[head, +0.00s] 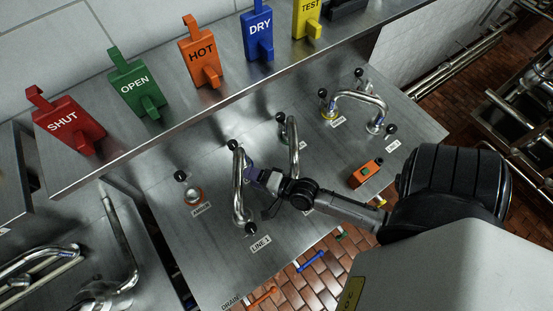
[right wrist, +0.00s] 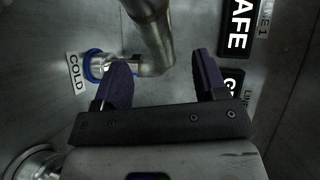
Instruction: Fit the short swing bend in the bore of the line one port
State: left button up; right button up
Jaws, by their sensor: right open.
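A polished steel bend (head: 238,190) stands on the steel panel, its lower end close to the LINE 1 label (head: 260,243). My right gripper (head: 252,180) is open beside the middle of this bend. In the right wrist view a steel pipe (right wrist: 154,38) comes down between the two open fingers (right wrist: 163,80), and I see no grip on it. A blue-ringed port (right wrist: 94,65) lies by the COLD label. A second bend (head: 294,142) and a third, arched bend (head: 358,97) stand further right. I cannot tell which is the short one. My left gripper is not in view.
An orange box with a green button (head: 366,173) sits right of my gripper. Black knobs (head: 180,176) stand up across the panel.

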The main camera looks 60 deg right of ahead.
jog(key=s+r, duration=0.1)
jog(key=s, duration=0.6)
jog(key=shift+s+d+r+b, duration=0.25)
jog(key=shift+s+d+b, duration=0.05)
jog(key=shift+s+b, duration=0.1)
notch_tip(320, 180, up, 8)
jog(key=p, duration=0.9)
dwell(0.6)
